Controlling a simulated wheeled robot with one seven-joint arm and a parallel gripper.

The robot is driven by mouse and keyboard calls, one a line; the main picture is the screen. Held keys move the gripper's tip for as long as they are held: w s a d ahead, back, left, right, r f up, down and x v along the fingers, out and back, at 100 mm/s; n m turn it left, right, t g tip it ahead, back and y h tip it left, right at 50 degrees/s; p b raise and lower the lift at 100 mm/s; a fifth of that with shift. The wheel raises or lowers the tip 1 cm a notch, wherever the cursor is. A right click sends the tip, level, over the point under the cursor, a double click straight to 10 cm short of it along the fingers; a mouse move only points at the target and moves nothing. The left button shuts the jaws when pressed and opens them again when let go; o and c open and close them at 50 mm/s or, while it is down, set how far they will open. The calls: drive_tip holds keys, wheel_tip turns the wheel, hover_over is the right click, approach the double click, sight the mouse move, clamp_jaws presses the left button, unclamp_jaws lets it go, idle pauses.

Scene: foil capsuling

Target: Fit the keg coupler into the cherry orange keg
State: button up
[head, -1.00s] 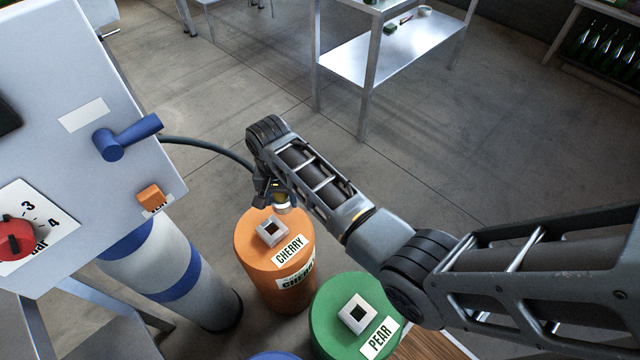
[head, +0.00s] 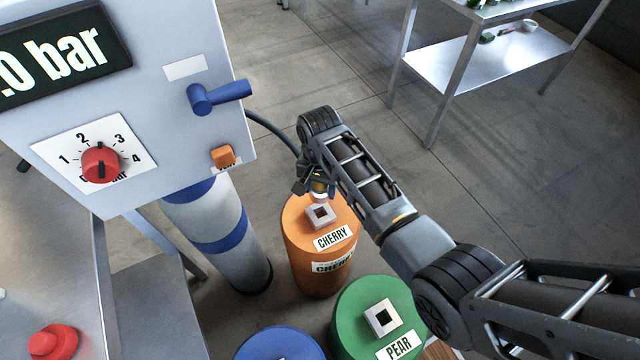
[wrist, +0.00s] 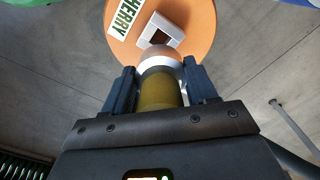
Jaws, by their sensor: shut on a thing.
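The orange keg (head: 309,262) labelled CHERRY stands on the floor in the middle of the head view. A square metal socket (head: 321,215) with a dark opening sits on its top. My gripper (head: 318,186) is just above the socket. In the wrist view my gripper (wrist: 158,88) is shut on the keg coupler (wrist: 158,92), a yellowish cylinder with a silver collar and a paler rounded tip. The tip points toward the socket (wrist: 160,38) and overlaps its near edge in the picture. I cannot tell whether they touch.
A green PEAR keg (head: 352,310) and a blue keg (head: 280,345) stand close in front. A grey cabinet (head: 150,130) with a red dial, blue lever and orange button is at left, above a white-and-blue cylinder (head: 222,225). A dark hose (head: 272,128) runs behind. A metal table (head: 460,60) stands farther back.

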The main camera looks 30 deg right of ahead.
drive_tip(key=shift+f+b, duration=1.65)
drive_tip(key=shift+f, duration=1)
drive_tip(key=shift+f+b, duration=0.9)
drive_tip(key=shift+f, duration=1.05)
idle(0.4)
drive_tip(key=o, duration=1.4)
drive_tip(key=shift+o, duration=0.2)
drive_tip(key=shift+r+p, duration=0.5)
drive_tip(key=shift+r, duration=3.45)
